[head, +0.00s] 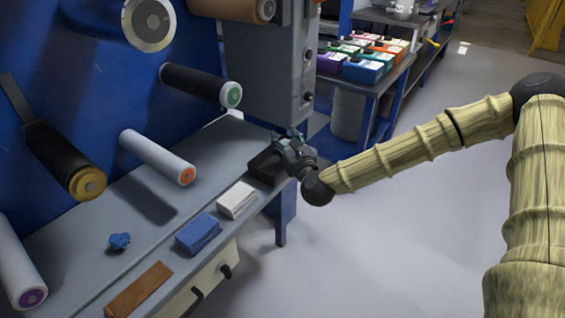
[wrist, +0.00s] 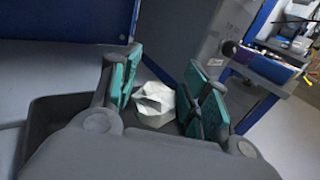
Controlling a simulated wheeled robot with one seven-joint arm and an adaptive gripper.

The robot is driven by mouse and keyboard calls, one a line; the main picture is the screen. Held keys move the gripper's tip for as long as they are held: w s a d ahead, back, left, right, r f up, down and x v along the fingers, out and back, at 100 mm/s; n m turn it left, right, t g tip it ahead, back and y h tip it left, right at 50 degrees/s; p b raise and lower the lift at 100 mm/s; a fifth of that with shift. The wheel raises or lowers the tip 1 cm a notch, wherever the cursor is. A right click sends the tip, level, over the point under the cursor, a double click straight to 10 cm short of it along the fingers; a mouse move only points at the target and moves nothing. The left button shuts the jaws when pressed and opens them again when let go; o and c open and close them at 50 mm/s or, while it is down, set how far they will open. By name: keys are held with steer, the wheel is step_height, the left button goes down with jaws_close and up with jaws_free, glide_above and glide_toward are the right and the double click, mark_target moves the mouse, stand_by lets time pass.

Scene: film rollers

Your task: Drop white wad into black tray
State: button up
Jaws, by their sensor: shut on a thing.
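The dark wall of the black tray (wrist: 62,103) shows behind and below the fingers. The wad cannot be made out in the head view. I cannot tell its exact height over the tray.
Several rollers jut from the blue panel. A grey machine column (head: 265,70) stands close behind my gripper.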

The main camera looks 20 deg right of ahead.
steer(key=shift+f, duration=0.95)
steer(key=o, duration=0.8)
steer(key=shift+o, duration=0.2)
steer(key=s, duration=1.2)
steer(key=shift+d, duration=0.45)
